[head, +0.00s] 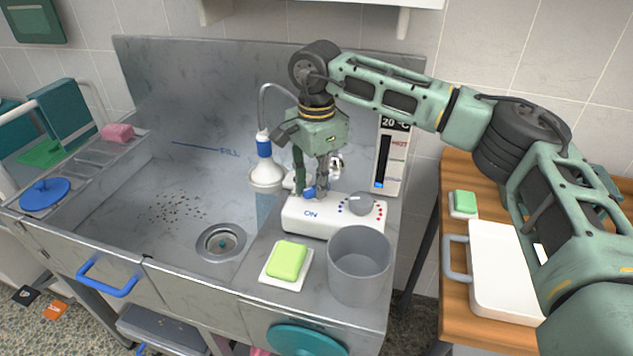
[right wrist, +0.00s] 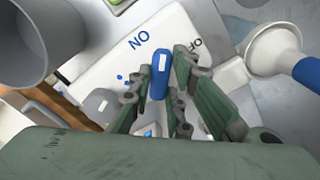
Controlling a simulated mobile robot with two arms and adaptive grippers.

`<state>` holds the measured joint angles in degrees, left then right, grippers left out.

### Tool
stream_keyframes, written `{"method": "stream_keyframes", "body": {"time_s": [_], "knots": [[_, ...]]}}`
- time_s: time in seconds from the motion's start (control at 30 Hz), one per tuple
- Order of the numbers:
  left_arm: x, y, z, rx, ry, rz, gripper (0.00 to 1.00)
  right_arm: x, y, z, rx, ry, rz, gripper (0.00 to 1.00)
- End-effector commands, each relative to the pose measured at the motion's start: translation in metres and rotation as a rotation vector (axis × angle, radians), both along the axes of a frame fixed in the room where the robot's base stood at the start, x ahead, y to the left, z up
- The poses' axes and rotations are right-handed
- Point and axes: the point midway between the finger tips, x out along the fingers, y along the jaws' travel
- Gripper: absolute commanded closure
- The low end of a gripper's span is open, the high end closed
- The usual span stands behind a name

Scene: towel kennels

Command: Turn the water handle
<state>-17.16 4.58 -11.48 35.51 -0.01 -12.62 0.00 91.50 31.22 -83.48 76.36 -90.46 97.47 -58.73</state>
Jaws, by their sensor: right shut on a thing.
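The blue water handle (head: 308,192) sits on a white control box (head: 312,221) at the back right of the sink. My right gripper (head: 312,194) reaches down from above and is shut on the handle. In the right wrist view the handle (right wrist: 160,74) shows between the fingers. There it lies between the word ON on the box (right wrist: 115,65) and the partly covered word OFF. The fingers hide part of the handle's base. My left gripper is out of view.
A white and blue shower head (head: 265,170) hangs just left of the gripper. A grey knob (head: 361,204) is on the box's right. A grey cup (head: 359,265) and a green soap on a dish (head: 287,260) stand in front. The basin (head: 150,235) is left.

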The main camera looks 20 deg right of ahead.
Motion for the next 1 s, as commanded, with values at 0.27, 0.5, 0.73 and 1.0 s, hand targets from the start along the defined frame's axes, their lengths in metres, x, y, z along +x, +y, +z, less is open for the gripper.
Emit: {"method": "stream_keyframes", "body": {"time_s": [0.27,0.5,0.73,1.0], "knots": [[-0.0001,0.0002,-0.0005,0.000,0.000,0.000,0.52,0.0012,-0.0001,0.0021,0.002,-0.004,0.145,1.00],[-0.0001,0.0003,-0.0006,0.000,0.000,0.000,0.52,0.0015,0.0000,0.0025,0.002,-0.007,0.200,1.00],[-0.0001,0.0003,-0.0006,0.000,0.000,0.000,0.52,0.0017,0.0000,0.0029,0.002,-0.007,0.211,1.00],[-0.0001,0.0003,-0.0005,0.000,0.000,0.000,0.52,0.0018,0.0000,0.0031,0.003,-0.007,0.209,0.79]]}}
